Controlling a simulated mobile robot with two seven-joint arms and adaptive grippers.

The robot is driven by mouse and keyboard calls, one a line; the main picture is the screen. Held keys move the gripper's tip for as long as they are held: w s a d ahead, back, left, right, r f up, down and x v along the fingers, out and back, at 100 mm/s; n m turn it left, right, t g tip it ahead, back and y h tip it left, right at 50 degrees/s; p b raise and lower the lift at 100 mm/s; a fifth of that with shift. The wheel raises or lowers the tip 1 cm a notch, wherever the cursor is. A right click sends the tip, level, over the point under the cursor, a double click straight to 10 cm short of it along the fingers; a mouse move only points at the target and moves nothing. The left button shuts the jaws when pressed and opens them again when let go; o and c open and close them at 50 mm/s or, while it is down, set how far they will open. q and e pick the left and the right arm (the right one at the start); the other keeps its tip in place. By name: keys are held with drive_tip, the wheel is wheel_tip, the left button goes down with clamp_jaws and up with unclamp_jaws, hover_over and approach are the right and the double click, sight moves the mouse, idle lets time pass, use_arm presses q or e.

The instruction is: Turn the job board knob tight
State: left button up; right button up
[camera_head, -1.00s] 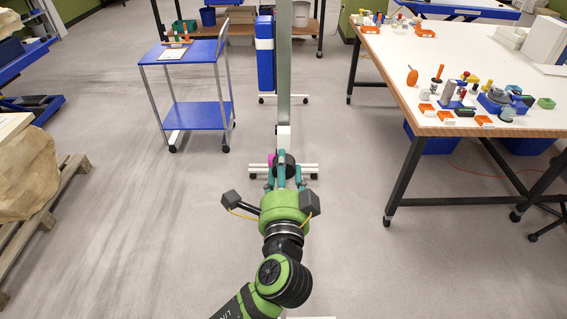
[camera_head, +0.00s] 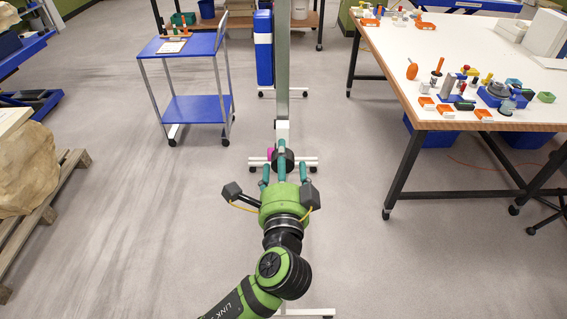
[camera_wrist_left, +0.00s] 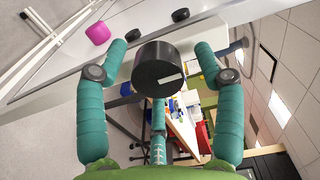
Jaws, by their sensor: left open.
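The job board (camera_head: 283,70) stands upright ahead of me, seen almost edge-on in the head view. Its round black knob (camera_head: 286,160) sits low on it. In the left wrist view the knob (camera_wrist_left: 152,72) is large and shows a pale mark on its face. My left gripper (camera_head: 284,173) is open, its teal fingers spread around the knob. In the wrist view the left gripper (camera_wrist_left: 159,62) has gaps between the two upper fingers and the knob; whether the lower finger touches it I cannot tell. My right gripper is not in view.
A magenta piece (camera_wrist_left: 98,33) is beside the knob on the board. A blue trolley (camera_head: 197,108) stands left, and a white-topped workbench (camera_head: 460,50) with tools stands right. A pallet with a wrapped block (camera_head: 25,170) is at far left.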

use_arm(q)
drive_tip(key=s, duration=1.2)
drive_tip(key=shift+f, duration=0.15)
